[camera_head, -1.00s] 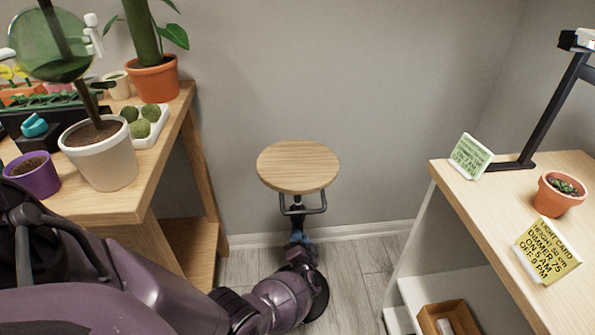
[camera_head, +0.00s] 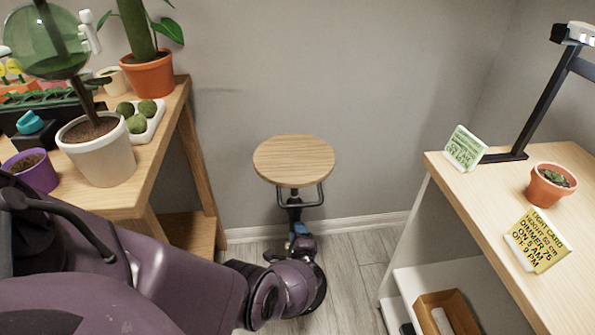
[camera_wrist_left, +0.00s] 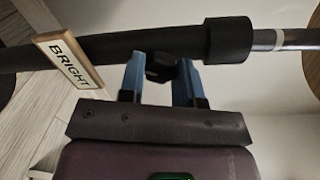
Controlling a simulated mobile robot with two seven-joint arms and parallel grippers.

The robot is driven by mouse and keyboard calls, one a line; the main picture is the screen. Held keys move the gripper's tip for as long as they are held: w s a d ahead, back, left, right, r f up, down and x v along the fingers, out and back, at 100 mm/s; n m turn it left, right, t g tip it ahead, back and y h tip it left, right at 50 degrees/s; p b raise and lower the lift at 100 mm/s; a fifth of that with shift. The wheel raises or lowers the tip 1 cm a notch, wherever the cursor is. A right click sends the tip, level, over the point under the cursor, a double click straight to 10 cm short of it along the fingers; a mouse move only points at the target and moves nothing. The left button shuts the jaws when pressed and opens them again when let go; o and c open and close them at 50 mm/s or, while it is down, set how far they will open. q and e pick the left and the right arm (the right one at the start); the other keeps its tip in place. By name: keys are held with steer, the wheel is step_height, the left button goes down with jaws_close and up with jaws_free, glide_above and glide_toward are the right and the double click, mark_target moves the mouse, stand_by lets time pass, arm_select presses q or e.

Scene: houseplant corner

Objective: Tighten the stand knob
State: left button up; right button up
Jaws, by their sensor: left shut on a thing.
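The stand has a round wooden top (camera_head: 294,161) on a dark pole, between the two tables in the head view. In the left wrist view the dark pole (camera_wrist_left: 105,48) runs across the picture, with a thicker black collar (camera_wrist_left: 228,40). The small black stand knob (camera_wrist_left: 158,68) sticks out from the pole. My left gripper (camera_wrist_left: 162,70) has its blue fingers on both sides of the knob and is shut on it. In the head view my left gripper (camera_head: 301,231) is small, below the top, and the knob is hidden. My right gripper is not in view.
A wooden tag reading BRIGHT (camera_wrist_left: 68,60) is at the pole. The left table holds a white pot (camera_head: 100,158), a purple pot (camera_head: 38,178) and other plants. The right table has a lamp (camera_head: 540,105), a terracotta pot (camera_head: 548,190) and a yellow card (camera_head: 538,241).

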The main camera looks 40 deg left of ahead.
arm_select(q)
steer(key=m, duration=0.6)
steer(key=shift+f, duration=0.1)
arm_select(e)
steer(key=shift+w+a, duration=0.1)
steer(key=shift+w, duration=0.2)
arm_select(q)
steer(key=shift+m, duration=0.4)
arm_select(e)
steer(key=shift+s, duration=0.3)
arm_select(q)
steer(key=o, duration=0.9)
steer(key=shift+a, duration=0.1)
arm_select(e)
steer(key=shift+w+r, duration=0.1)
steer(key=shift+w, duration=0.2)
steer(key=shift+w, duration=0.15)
arm_select(q)
steer(key=shift+s, duration=0.1)
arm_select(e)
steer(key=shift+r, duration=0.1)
